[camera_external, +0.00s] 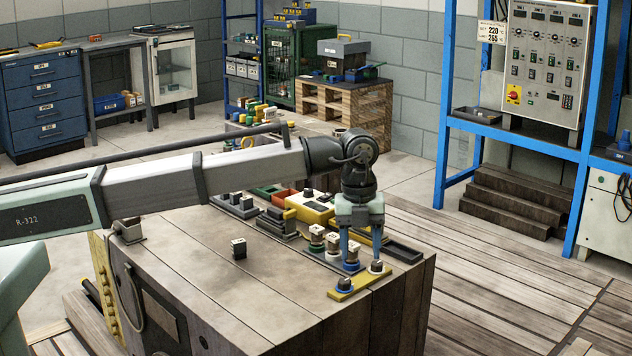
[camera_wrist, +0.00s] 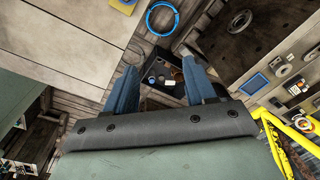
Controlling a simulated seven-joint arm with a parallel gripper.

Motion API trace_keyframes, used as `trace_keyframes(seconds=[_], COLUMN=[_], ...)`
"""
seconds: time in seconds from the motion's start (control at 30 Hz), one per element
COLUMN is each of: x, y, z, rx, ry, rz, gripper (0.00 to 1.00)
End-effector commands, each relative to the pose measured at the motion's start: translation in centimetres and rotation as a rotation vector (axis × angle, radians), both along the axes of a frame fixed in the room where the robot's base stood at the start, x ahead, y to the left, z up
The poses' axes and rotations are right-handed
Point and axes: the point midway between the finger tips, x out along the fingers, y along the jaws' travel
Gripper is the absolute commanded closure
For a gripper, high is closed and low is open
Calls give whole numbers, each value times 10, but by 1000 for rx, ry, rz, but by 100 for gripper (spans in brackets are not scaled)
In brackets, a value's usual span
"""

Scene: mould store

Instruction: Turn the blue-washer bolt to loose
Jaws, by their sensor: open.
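The blue-washer bolt (camera_external: 344,284) has a dark head on a blue ring. It sits at the near left end of a yellow plate (camera_external: 361,282) on the wooden bench's front right corner. A second dark bolt (camera_external: 376,267) with a pale washer sits at the plate's far right end. My gripper (camera_external: 361,261) points down over the plate with its blue fingers apart and empty. The fingertips are close to the bolts; I cannot tell if they touch either. In the wrist view my gripper (camera_wrist: 163,77) is also open; I cannot make out the blue-washer bolt there.
Several capped blocks (camera_external: 317,238) stand just left of my fingers. A yellow box (camera_external: 310,208) and a dark tray (camera_external: 404,252) lie behind.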

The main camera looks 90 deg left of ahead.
Motion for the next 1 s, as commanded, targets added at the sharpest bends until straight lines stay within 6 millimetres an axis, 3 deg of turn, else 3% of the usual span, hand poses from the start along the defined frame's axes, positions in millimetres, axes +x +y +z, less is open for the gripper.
trace_keyframes(seconds=[0.03,0.1,0.3,0.57,1.0], x=[-6,-14,-26,-28,-28], y=[23,45,76,78,78], z=[6,11,19,-4,-80], rx=[11,23,39,40,40], ry=[11,26,49,54,52], rz=[11,18,28,29,28], gripper=[45,45,45,45,45])
